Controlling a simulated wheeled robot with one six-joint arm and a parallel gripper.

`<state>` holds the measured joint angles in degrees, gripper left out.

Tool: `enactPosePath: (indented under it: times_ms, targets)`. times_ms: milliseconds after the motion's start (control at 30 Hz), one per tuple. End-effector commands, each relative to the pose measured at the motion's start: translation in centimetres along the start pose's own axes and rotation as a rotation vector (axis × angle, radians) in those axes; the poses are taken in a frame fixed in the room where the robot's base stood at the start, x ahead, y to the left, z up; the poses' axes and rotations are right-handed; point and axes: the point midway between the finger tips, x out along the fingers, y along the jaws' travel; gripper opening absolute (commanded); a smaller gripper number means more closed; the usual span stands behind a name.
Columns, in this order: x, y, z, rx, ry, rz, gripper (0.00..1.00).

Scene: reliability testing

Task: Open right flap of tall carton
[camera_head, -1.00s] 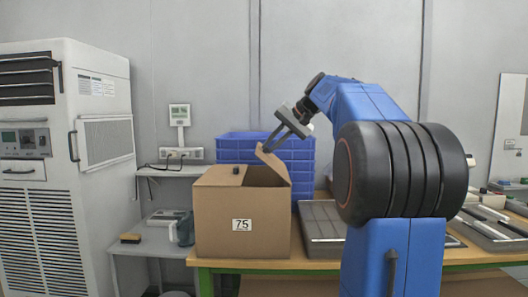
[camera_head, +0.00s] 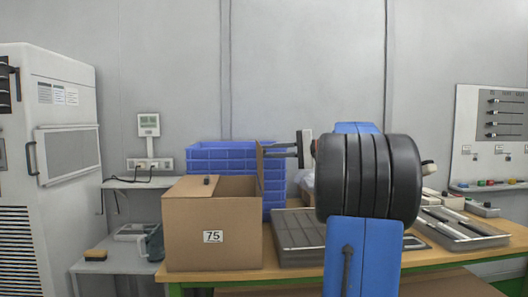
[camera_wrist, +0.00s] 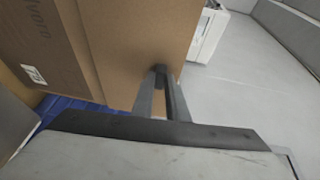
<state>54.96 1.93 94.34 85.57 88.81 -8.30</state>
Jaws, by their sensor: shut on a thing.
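The tall carton (camera_head: 205,235) is a brown cardboard box with a white "75" label, standing on the workbench. Its right flap (camera_head: 260,160) stands about upright at the right edge of the open top, seen nearly edge-on. My gripper (camera_head: 268,150) reaches in from the right with its fingers level and is shut on the upper part of this flap. The exact grip on the far side is hidden.
Blue crates (camera_head: 222,153) stand behind the carton. A small black object (camera_head: 207,180) sits on the carton's top. Grey trays (camera_head: 298,236) lie right of it on the bench. A side table (camera_head: 115,265) and white cabinet (camera_head: 70,110) are at left.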

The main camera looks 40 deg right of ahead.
Motion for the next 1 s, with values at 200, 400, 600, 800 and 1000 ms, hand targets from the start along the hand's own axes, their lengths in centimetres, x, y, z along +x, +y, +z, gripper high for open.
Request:
enactPosePath:
  times_ms: [200,400,600,800,1000]
  targets:
    - [-1.2,1.1,-0.5,0.004,-0.001,0.009,0.00]
    - [-1.7,1.7,-0.7,0.006,-0.005,0.012,0.00]
    - [-1.8,2.0,-0.8,0.008,-0.007,0.011,0.00]
    - [-1.8,2.0,-0.8,0.008,-0.008,0.011,0.00]
    - [-1.8,2.0,-0.8,0.009,-0.008,0.012,0.32]
